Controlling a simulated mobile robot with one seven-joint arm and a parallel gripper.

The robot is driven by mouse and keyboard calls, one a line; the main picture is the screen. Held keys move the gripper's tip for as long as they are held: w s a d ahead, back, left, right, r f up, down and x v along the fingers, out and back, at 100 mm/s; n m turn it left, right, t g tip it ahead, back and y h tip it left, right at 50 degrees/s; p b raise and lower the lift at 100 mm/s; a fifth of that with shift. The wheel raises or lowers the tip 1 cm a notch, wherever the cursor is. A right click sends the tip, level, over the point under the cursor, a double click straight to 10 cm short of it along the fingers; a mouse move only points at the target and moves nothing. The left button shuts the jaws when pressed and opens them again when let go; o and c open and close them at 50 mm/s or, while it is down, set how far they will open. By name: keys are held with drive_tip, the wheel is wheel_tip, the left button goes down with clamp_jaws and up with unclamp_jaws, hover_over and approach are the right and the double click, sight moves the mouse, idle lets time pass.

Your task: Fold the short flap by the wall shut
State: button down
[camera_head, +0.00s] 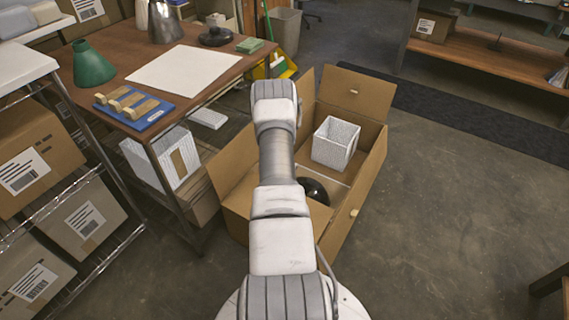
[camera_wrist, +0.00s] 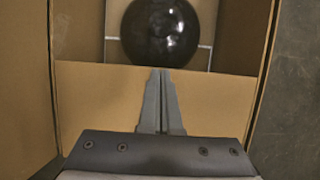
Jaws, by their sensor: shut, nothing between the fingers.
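The open cardboard box (camera_head: 352,215) stands on the floor, with one short flap (camera_head: 357,92) raised at its far end. At the near end a tan cardboard panel (camera_head: 240,207), partly behind my arm, lies across the opening. In the wrist view that panel (camera_wrist: 215,100) spans the box below a glossy black round object (camera_wrist: 160,35). My gripper (camera_wrist: 160,72) is shut and empty, its fingertips over the panel's upper edge; whether they touch it I cannot tell. My arm hides the gripper in the head view. Which flap is by the wall is unclear.
The box holds a white textured bin (camera_head: 335,143) and the black round object (camera_head: 314,190). A wooden table (camera_head: 190,88) and a wire shelf with cartons (camera_head: 88,222) stand to the left.

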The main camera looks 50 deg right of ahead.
drive_tip(key=p+v, duration=0.3)
drive_tip(key=v, duration=1)
drive_tip(key=shift+p, duration=0.4)
drive_tip(key=w+a+r+m+t, duration=0.1)
drive_tip(key=w+a+r+m, duration=0.2)
drive_tip(key=r, duration=0.6)
drive_tip(key=w+a+r+m, duration=0.2)
drive_tip(key=w+a+r, duration=0.15)
drive_tip(key=r, duration=0.55)
drive_tip(key=w+a+r+m+t, duration=0.1)
drive_tip(key=a+r+m, duration=0.4)
drive_tip(key=a+r, duration=0.65)
drive_tip(key=s+a+r+m+t+y, duration=0.15)
drive_tip(key=s+a+r+m, duration=0.35)
drive_tip(key=a+r, duration=0.75)
drive_tip(key=s+a+r+m+t+y, duration=0.2)
drive_tip(key=s+a+r+m+y, duration=0.15)
drive_tip(key=s+a, duration=0.95)
wheel_tip(320, 180, up, 20)
drive_tip(key=a+p, duration=0.1)
drive_tip(key=p, duration=2)
drive_tip(key=shift+a+h, duration=0.15)
drive_tip(key=shift+h, duration=0.15)
